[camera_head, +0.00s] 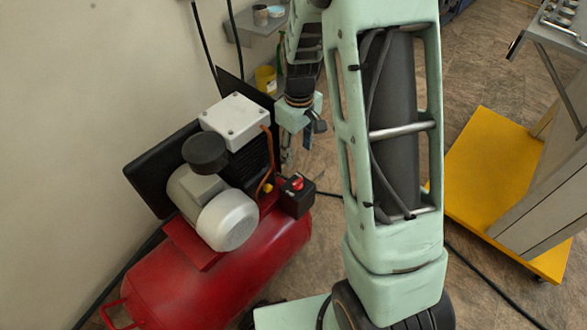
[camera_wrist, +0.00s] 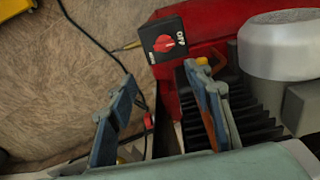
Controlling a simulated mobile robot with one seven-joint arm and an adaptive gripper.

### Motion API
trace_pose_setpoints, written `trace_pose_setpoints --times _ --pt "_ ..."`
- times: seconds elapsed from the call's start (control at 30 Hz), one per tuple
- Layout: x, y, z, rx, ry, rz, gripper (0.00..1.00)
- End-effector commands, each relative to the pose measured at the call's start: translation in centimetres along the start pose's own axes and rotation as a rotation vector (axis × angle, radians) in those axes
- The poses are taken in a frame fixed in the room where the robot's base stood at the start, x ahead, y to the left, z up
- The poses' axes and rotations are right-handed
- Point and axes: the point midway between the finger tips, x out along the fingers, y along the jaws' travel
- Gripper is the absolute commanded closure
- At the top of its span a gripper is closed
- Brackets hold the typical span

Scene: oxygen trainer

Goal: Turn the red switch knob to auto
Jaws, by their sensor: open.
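The red switch knob (camera_head: 297,184) is on a black switch box (camera_head: 297,198) at the right end of the red compressor tank. In the wrist view the red knob (camera_wrist: 164,43) faces the camera, on the black box (camera_wrist: 149,31). A white label that seems to read OFF lies right of the knob; another mark below it is too small to read. The knob's exact setting is hard to tell. My gripper (camera_wrist: 160,77) is open and empty, its fingertips apart and short of the knob. In the head view my gripper (camera_head: 293,150) is above and behind the box.
The red tank (camera_head: 205,270) carries a grey motor (camera_head: 228,220) and a black finned pump (camera_head: 250,158) close to the box. A yellow cart base (camera_head: 490,180) stands right of my arm. A small shelf (camera_head: 255,28) is on the wall behind. Cables cross the floor.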

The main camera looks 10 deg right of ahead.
Motion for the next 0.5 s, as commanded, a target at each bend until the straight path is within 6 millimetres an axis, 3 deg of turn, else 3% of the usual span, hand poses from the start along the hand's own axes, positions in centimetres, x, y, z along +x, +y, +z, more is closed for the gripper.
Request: trace_pose_setpoints --times 0.23,0.5 --pt "2.4 -1.1 1.4 -0.013 -0.033 -0.03 0.54" --pt "7.5 -1.2 1.6 -0.012 -0.033 -0.029 0.54"
